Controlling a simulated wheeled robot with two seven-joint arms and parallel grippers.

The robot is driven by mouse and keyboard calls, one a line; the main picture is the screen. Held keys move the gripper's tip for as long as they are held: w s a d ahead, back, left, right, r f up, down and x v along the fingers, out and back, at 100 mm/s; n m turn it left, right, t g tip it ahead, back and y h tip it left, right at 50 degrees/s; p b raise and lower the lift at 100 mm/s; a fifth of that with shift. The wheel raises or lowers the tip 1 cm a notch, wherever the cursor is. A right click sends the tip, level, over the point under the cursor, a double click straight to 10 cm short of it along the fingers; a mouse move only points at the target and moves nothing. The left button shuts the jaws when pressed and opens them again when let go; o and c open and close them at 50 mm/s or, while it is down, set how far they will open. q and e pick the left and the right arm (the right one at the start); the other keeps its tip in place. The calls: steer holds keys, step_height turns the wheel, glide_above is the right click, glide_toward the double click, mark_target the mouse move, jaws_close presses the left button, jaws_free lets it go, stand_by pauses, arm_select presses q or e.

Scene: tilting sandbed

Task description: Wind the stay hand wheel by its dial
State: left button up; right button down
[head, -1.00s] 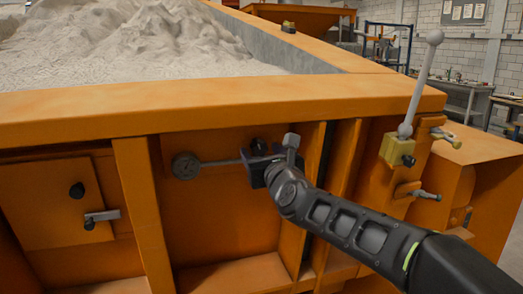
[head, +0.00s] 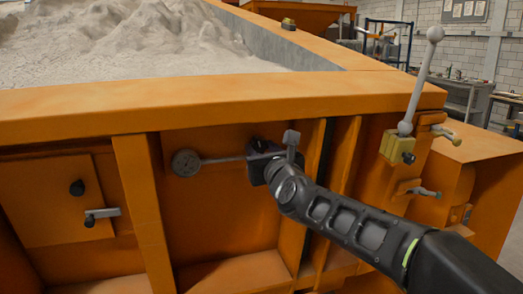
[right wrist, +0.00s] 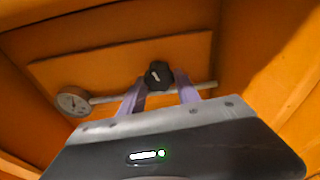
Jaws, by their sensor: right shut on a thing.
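The stay hand wheel shows as a dark knob (head: 259,145) on the orange side panel; in the right wrist view it is a black knob (right wrist: 158,75) with a white mark. A thin grey rod runs behind it to the round dial (head: 186,163) at its left. The dial (right wrist: 72,101) has a pale face in the right wrist view; its reading is too small to tell. My right gripper (head: 259,160) is at the knob, its purple fingers (right wrist: 158,92) on either side, shut on it. The contact itself is partly hidden. My left gripper is not in view.
The orange sandbed rim (head: 220,105) runs above the panel, with pale sand behind. A lever with a ball top (head: 420,80) stands on a yellow block at the right. A small door (head: 50,200) with a latch is at the left. Upright ribs flank the panel.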

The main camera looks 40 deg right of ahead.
steer(key=shift+n, duration=0.3)
steer(key=n+h, duration=0.1)
steer(key=n, duration=0.1)
steer(key=shift+n, duration=0.3)
steer(key=n+h+b, duration=0.1)
steer(key=n, duration=0.3)
steer(key=n+h+b, duration=0.1)
steer(key=n+b, duration=0.1)
steer(key=n, duration=0.1)
steer(key=shift+f+n, duration=0.1)
steer(key=shift+n, duration=0.3)
steer(key=n+b, duration=0.1)
steer(key=n, duration=0.2)
steer(key=shift+b, duration=0.4)
steer(key=shift+n+t+h+b, duration=0.3)
steer(key=shift+n+b, duration=0.2)
steer(key=shift+n, duration=0.8)
steer(key=c, duration=0.9)
jaws_free()
steer(key=shift+r, duration=0.2)
